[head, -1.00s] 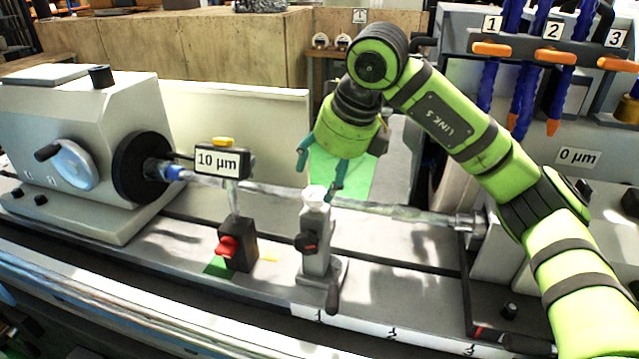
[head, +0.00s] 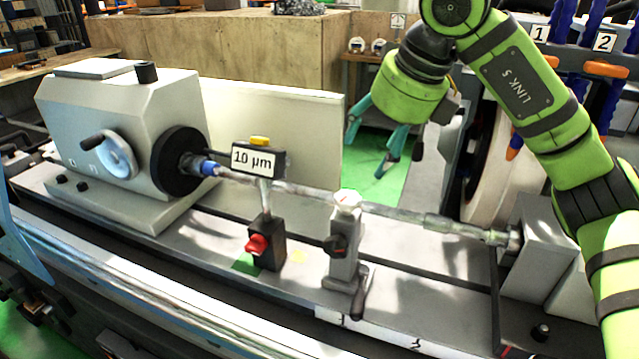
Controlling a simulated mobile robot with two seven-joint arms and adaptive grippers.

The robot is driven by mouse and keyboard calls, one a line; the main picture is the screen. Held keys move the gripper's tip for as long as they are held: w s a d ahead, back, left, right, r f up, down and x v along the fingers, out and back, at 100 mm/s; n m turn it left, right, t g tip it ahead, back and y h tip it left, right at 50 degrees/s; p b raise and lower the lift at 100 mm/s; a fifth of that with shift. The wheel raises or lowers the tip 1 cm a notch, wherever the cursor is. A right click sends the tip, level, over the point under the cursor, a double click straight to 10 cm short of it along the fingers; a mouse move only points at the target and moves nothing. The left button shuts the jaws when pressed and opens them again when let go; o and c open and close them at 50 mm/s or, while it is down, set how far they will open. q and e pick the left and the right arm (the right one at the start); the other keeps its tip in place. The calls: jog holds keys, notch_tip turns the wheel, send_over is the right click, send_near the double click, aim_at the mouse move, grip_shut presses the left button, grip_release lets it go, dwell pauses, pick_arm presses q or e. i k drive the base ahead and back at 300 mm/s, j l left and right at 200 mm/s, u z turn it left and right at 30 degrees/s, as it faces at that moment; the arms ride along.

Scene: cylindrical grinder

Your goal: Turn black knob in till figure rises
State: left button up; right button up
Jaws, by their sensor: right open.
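The black knob (head: 335,244) with a red mark sits on the side of the grey steady rest (head: 344,268), under the long workpiece shaft (head: 400,217). The gauge display (head: 256,159) reads 10 µm and stands on a post to the left of the rest. The post rises from a black base with a red knob (head: 257,244). My right gripper (head: 371,155) is open and empty, its teal fingers pointing down, above and behind the shaft and apart from the knob. My left gripper is not in view.
The headstock (head: 110,125) with its handwheel (head: 118,155) and chuck stands at left. The tailstock (head: 540,250) and grinding wheel (head: 490,165) are at right. A dark lever (head: 361,293) sticks out at the rest's foot. The space in front of the rest is clear.

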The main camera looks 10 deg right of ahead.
aim_at(337, 246)
jog(key=k+j, duration=0.25)
jog(key=k, duration=0.2)
jog(key=k+j, duration=0.25)
jog(key=k, duration=0.25)
jog(key=k+j, duration=0.25)
jog(key=k, duration=0.2)
